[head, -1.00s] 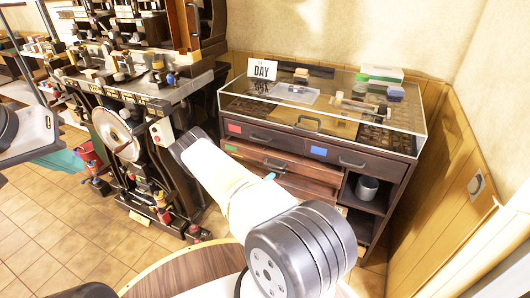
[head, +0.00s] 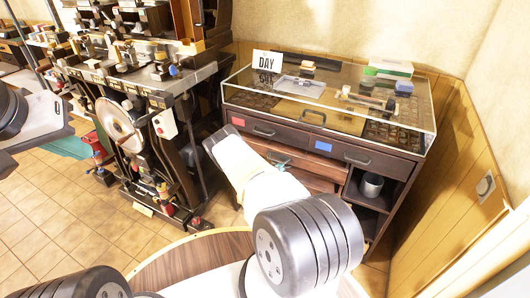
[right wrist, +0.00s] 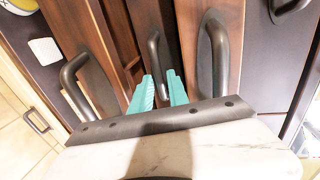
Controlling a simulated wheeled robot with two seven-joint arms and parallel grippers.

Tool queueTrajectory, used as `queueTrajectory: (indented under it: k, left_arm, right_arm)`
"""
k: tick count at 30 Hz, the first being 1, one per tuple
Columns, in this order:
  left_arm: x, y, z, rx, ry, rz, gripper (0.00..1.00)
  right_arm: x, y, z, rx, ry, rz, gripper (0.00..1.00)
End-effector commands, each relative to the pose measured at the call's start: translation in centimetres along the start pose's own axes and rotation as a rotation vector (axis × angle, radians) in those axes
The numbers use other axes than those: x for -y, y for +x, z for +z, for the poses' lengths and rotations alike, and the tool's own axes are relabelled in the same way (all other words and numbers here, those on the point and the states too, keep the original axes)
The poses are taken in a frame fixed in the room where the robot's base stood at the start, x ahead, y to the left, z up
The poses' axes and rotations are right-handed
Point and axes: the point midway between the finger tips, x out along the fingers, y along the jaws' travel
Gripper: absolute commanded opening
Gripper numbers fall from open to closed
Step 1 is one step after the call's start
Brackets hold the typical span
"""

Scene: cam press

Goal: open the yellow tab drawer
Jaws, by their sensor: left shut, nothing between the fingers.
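The dark wooden cabinet (head: 400,168) has a red tab (head: 238,121) and a blue tab (head: 324,146) on its upper drawers. No yellow tab can be made out; my right arm hides much of the lower fronts. My right gripper (head: 281,163) is at the reddish-brown drawers below. In the right wrist view its two teal fingers (right wrist: 161,90) are apart, on either side of the near end of the middle bar handle (right wrist: 155,55). Whether they touch it, I cannot tell. My left gripper (head: 75,146) is shut and empty at the far left, away from the cabinet.
Two more bar handles, one left (right wrist: 70,75) and one right (right wrist: 218,60), flank the fingers closely. A white tab (right wrist: 45,50) is at upper left. A round wooden table (head: 170,258) stands in front. A machine (head: 135,130) stands left of the cabinet, with a cup (head: 371,185) in its open shelf.

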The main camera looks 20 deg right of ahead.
Motion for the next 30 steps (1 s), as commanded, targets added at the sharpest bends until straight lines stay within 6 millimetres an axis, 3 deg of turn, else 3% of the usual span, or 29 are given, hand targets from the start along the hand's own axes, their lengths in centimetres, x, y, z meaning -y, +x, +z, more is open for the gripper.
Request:
queueTrajectory:
  k: [4,7,30]
  left_arm:
    - [0.0,0.0,0.0,0.0,0.0,0.0,0.0]
    - [0.0,0.0,0.0,0.0,0.0,0.0,0.0]
    - [0.0,0.0,0.0,0.0,0.0,0.0,0.0]
  right_arm:
    - [-0.01,-0.03,0.0,0.0,0.0,0.0,0.19]
    - [-0.01,-0.03,0.0,0.0,0.0,0.0,0.0]
    - [-0.09,-0.08,0.0,0.0,0.001,0.002,0.0]
